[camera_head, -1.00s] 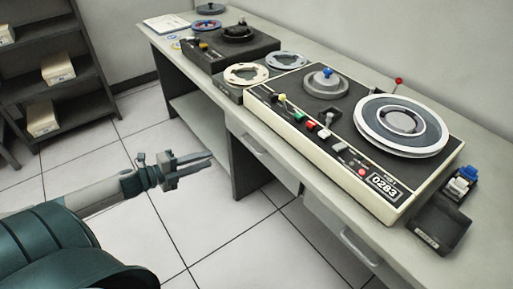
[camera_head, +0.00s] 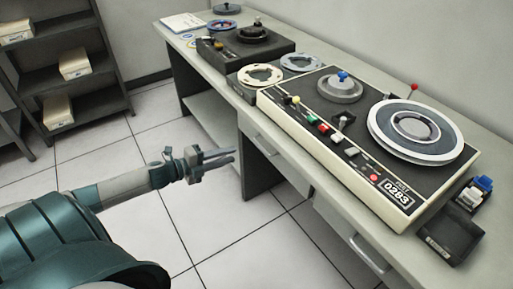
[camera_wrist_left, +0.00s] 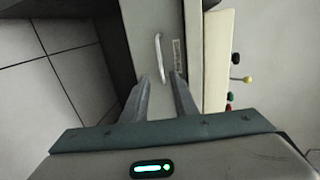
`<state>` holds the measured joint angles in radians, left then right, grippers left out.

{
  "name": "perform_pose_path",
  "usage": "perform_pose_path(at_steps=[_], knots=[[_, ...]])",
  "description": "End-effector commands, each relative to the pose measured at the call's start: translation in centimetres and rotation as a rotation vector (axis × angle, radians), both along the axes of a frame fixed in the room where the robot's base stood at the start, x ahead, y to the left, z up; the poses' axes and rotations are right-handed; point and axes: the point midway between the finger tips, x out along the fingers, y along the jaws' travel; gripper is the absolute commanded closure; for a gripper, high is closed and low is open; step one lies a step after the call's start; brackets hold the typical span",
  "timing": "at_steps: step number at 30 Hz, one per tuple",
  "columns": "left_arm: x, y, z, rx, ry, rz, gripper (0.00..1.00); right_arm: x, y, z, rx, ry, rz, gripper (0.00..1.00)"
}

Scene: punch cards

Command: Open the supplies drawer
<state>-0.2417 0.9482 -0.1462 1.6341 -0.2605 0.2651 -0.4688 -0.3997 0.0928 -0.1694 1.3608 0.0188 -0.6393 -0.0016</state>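Two closed drawers sit under the desk's front edge. The left drawer (camera_head: 283,163) has a pale bar handle (camera_head: 265,146); the right drawer (camera_head: 340,228) has a similar handle (camera_head: 368,255). I cannot tell from any label which is the supplies drawer. My left gripper (camera_head: 233,156) is open and empty, left of the left drawer's handle and apart from it. In the left wrist view, the open fingers (camera_wrist_left: 163,82) point toward a drawer handle (camera_wrist_left: 160,57), which lies just beyond the tips. A small label (camera_wrist_left: 177,55) beside it is unreadable. My right gripper is out of view.
A large tape machine (camera_head: 330,130) marked 0283 stands on the desk (camera_head: 480,268), above the drawers. A black tray (camera_head: 450,237) sits at its right. A dark shelf (camera_head: 85,95) with boxes stands at the back left. The tiled floor before the desk is clear.

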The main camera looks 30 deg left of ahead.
Motion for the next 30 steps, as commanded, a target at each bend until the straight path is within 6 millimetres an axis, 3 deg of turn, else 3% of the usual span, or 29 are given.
perform_pose_path(at_steps=[30], knots=[[10.6, -4.4, -2.4, 0.001, 0.000, 0.001, 0.74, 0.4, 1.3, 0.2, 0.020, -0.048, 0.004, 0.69]])
